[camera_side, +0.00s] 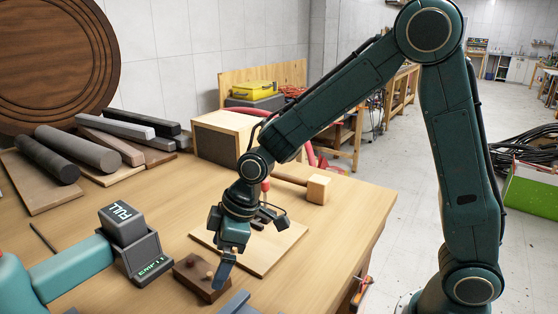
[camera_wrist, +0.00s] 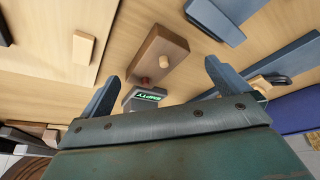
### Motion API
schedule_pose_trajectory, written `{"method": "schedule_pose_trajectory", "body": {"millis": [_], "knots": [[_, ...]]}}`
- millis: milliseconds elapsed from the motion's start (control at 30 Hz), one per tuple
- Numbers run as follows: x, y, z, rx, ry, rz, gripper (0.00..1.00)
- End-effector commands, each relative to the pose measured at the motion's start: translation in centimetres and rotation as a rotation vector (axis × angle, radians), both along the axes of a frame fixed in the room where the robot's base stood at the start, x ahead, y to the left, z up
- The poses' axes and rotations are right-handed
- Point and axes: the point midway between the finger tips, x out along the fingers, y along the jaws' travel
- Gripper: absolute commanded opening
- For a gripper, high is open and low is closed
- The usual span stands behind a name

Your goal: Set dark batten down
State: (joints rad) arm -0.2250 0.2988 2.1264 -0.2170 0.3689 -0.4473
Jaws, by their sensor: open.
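My gripper (camera_side: 228,262) points down over the front of the bench, open, above or beside a brown block with small round pegs (camera_side: 200,279). In the wrist view my gripper (camera_wrist: 160,88) has its two fingers wide apart with nothing held between them. The brown block (camera_wrist: 158,58) shows beyond the fingers. A black bar (camera_side: 160,121) lies among timbers at the back left, and a thin dark stick (camera_side: 43,238) lies at the left; I cannot tell which is the dark batten.
A grey box marked FULL (camera_side: 121,222) stands by one marked EMPTY (camera_side: 148,262). A pale board (camera_side: 272,258) lies under my gripper, with a wooden mallet (camera_side: 318,188) behind it. Blue-grey bars (camera_wrist: 215,20) lie near the block. The bench's right front is clear.

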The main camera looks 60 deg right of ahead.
Motion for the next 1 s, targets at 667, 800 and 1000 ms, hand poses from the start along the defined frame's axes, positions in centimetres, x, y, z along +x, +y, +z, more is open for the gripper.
{"method": "schedule_pose_trajectory", "body": {"millis": [667, 800, 1000], "knots": [[1.5, 1.4, -4.6, 0.000, 0.000, -0.001, 1.00], [1.5, 1.4, -4.6, 0.000, 0.000, -0.001, 1.00], [1.5, 1.4, -4.6, 0.000, 0.000, -0.001, 1.00]]}}
